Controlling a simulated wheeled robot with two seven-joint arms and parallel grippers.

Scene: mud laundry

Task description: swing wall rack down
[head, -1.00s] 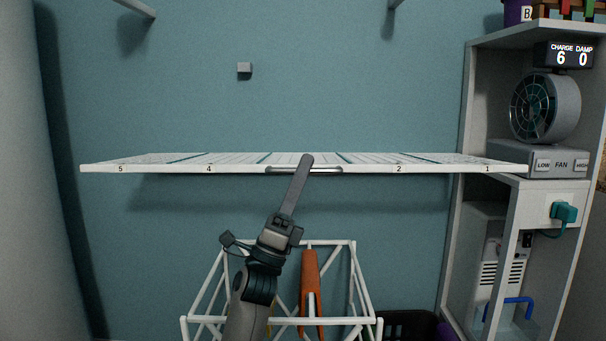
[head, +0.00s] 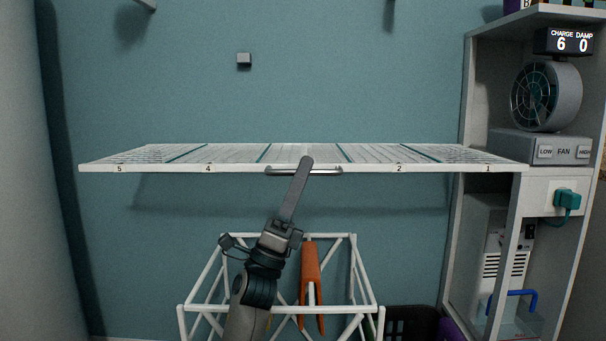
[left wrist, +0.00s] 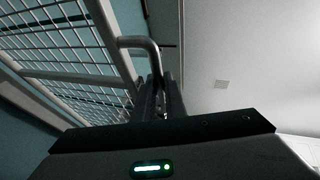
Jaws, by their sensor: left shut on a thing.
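The white wall rack (head: 236,168) juts out from the blue wall, close to level, with numbered sections along its front edge. A grey bar handle (head: 328,170) is fixed at the middle of that edge. My left gripper (head: 305,168) is shut on the handle. In the left wrist view, the fingers (left wrist: 158,98) close around the bent handle bar (left wrist: 137,42), with the rack's wire grid (left wrist: 65,40) at the upper left. A small grey block (head: 244,59) is on the wall above the rack. My right gripper is not in view.
A white wire-frame stand (head: 348,309) with an orange item (head: 310,275) on it stands below the rack. At the right, a shelf unit (head: 480,100) holds a fan (head: 545,97), and a teal plug (head: 567,200). A dark basket (head: 410,322) sits low at the right.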

